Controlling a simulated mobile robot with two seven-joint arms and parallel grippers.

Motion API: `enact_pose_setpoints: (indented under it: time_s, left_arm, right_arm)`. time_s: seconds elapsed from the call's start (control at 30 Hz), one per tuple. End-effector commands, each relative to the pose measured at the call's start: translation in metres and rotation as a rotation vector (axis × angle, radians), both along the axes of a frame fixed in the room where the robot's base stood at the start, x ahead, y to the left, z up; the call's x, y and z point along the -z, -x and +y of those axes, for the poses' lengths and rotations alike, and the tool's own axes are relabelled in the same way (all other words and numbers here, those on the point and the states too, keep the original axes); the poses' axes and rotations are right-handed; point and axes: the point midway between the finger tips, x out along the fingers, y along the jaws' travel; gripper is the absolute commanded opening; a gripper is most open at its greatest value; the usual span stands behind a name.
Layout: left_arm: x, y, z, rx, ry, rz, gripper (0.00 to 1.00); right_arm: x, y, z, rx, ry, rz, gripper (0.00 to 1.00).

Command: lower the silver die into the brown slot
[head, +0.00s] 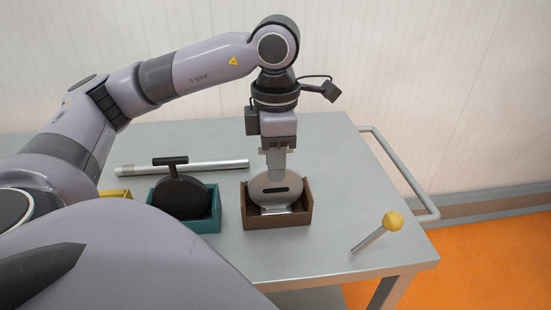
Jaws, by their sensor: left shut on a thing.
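The silver die (276,188) is a round grey disc with a dark slit across its face. It stands upright at the brown slot (277,221), an open-topped brown box on the table. Its lower part is inside the box's walls, above or on a bright metal piece there; I cannot tell whether it touches the bottom. My left gripper (275,165) points straight down from above and is shut on the top of the die. The fingertips partly cover the die's upper edge. My right gripper is not in view.
A teal box (205,222) holding a black disc with a T-handle (181,193) stands just left of the brown box. A metal rod (190,168) lies behind. A yellow-headed tool (378,230) is at right. The grey table (330,255) is clear in front.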

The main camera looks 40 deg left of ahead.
Motion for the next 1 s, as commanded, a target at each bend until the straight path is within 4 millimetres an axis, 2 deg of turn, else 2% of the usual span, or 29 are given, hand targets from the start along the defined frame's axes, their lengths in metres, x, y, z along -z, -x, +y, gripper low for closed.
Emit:
enact_pose_setpoints:
  time_s: [0.6, 0.63, 0.7, 1.0]
  left_arm:
    - [0.0087, -0.0003, -0.0001, 0.000, 0.000, -0.002, 0.00]
    - [0.0081, -0.0003, -0.0001, 0.000, 0.000, -0.002, 0.26]
    - [0.0079, -0.0003, -0.0001, 0.000, 0.000, -0.002, 0.48]
    - [0.0094, 0.0002, -0.0001, 0.001, 0.000, 0.002, 0.49]
  right_arm:
    - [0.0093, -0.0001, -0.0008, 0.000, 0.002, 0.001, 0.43]
    - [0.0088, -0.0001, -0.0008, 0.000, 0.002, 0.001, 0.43]
    - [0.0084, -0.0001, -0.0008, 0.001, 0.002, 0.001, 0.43]
    - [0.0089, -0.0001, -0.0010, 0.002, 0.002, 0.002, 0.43]
